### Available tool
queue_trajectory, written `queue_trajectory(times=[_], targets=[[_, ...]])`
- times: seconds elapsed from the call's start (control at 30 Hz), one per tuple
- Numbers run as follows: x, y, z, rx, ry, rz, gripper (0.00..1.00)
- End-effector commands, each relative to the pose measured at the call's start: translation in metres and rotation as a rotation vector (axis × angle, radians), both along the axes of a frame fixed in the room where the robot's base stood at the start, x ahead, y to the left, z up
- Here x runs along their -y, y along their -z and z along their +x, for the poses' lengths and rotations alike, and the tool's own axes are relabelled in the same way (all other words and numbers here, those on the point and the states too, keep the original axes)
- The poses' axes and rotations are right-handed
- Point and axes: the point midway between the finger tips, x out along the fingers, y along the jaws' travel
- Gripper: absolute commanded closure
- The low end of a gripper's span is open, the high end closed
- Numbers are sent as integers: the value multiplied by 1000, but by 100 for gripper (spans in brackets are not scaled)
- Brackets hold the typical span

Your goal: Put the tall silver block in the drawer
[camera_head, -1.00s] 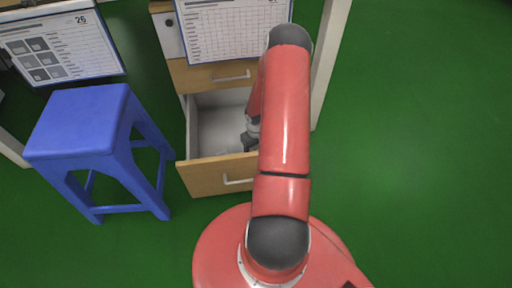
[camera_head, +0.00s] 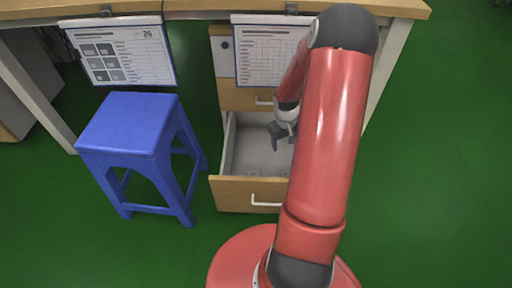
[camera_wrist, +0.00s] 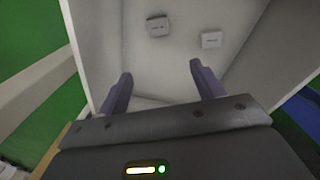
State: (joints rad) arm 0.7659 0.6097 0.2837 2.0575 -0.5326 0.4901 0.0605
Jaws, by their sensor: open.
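The wooden drawer (camera_head: 235,194) stands pulled open under the desk; its pale inside also shows in the wrist view (camera_wrist: 180,62). My gripper (camera_head: 279,137) is over the open drawer. In the wrist view my gripper (camera_wrist: 161,72) is open, with nothing between its two fingers. Two small blocks lie on the drawer floor beyond the fingertips, apart from them: a grey block (camera_wrist: 158,26) and a lighter block (camera_wrist: 211,40). I cannot tell for sure which is the tall silver block. My arm hides the drawer's right side in the head view.
A blue stool (camera_head: 130,125) stands left of the drawer. The desk top (camera_head: 200,8) is above and behind it, with calendar sheets (camera_head: 120,55) clipped to its front edge. A closed drawer (camera_head: 240,97) sits above the open one. Green floor is free at the right.

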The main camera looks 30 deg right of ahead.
Motion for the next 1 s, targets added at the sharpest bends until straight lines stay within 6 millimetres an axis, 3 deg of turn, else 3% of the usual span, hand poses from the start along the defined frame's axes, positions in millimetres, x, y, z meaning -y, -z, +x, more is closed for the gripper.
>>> queue_trajectory(times=[0.03,0.2,0.37,0.5,0.6,0.8,1.0], targets=[[-12,-33,5,19,-18,-38,33],[-58,-121,-2,77,-38,-116,33],[-108,-190,-24,161,-49,-145,33],[-152,-237,-56,249,-65,-130,33],[-182,-263,-84,317,-81,-97,33],[-225,-289,-136,425,-121,2,33],[-241,-295,-161,470,-145,62,33]])
